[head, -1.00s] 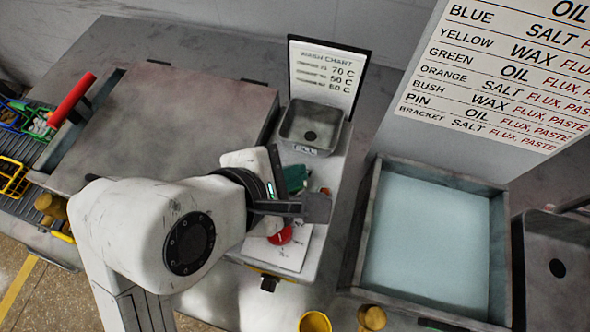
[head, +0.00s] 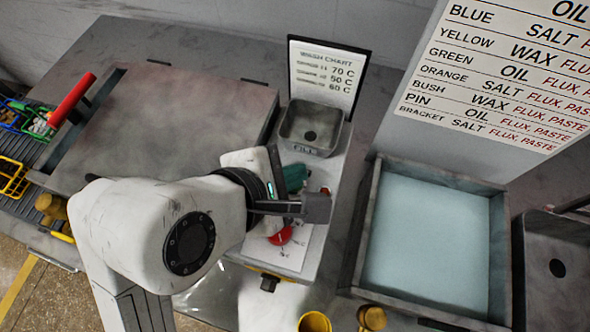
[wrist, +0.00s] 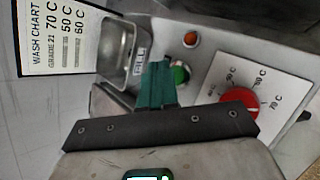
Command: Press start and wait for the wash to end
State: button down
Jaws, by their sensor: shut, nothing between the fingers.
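The green start button (wrist: 180,74) sits on the grey control panel in the wrist view, right beside the tip of my gripper (wrist: 160,72). I cannot tell whether the fingertips touch it. The teal fingers are shut together with nothing between them. In the head view my gripper (head: 297,176) is over the panel, and my wrist hides much of it. An orange lamp (wrist: 190,39) is above the button in the wrist view; whether it is lit is unclear. A red temperature knob (wrist: 238,102) on a white dial card also shows in the head view (head: 281,236).
A small basin labelled FILL (head: 311,127) and the wash chart (head: 325,72) stand behind the panel. The large grey washer lid (head: 180,120) with a red handle (head: 72,98) is shut at left. A tray of pale blue surface (head: 425,240) is at right.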

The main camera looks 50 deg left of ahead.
jog(key=shift+f, duration=0.4)
jog(key=shift+f+b, duration=0.4)
dwell(0.8)
jog(key=shift+r, duration=0.1)
jog(key=shift+r+p, duration=0.75)
jog(key=shift+p, duration=0.15)
jog(key=shift+r, duration=0.1)
notch_tip(320, 180, up, 5)
jog(key=p, duration=0.5)
jog(key=shift+s+f, duration=0.1)
jog(key=shift+f, duration=0.1)
dwell(0.8)
